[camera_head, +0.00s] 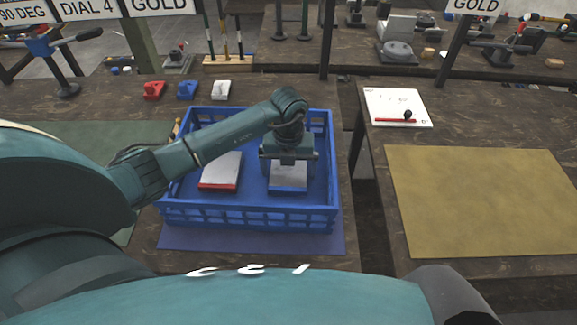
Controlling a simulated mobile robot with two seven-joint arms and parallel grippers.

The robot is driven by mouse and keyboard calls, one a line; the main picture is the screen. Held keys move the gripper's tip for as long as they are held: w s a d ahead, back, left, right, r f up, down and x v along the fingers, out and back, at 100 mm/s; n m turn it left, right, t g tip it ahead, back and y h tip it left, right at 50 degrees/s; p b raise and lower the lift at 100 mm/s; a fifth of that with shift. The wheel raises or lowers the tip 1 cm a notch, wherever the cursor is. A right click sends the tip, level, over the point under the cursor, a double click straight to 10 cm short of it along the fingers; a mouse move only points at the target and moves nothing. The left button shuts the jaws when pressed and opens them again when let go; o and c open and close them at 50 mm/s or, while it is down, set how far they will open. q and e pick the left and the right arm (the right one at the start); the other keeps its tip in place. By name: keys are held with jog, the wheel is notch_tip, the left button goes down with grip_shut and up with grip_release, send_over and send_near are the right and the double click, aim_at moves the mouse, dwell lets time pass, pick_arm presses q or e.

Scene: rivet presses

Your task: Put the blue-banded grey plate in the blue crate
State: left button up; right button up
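The blue crate (250,217) stands on the table in front of me, on a blue mat. The blue-banded grey plate (288,180) shows inside the crate's outline, on the right side, with its blue band towards me. My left gripper (288,162) points down right over this plate and hides its far part. I cannot tell whether its fingers grip the plate or stand open around it, or whether the plate touches the crate floor. A red-banded plate (222,168) lies in the crate to the left. My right gripper is not in view.
Small red (154,90), blue (187,90) and white (220,90) blocks stand behind the crate. To the right, across a gap, another table holds a yellow mat (485,205), bare, and a white board (396,104) with a red strip.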

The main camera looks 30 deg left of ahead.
aim_at(289, 170)
pick_arm(q)
jog(key=shift+r, duration=0.1)
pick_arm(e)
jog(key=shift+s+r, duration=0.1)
pick_arm(q)
jog(key=shift+r, duration=0.2)
notch_tip(289, 170, up, 12)
jog(key=shift+f+b, duration=0.1)
jog(key=shift+b, duration=0.5)
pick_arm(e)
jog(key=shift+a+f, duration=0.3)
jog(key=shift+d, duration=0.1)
pick_arm(q)
jog(key=shift+f, duration=0.1)
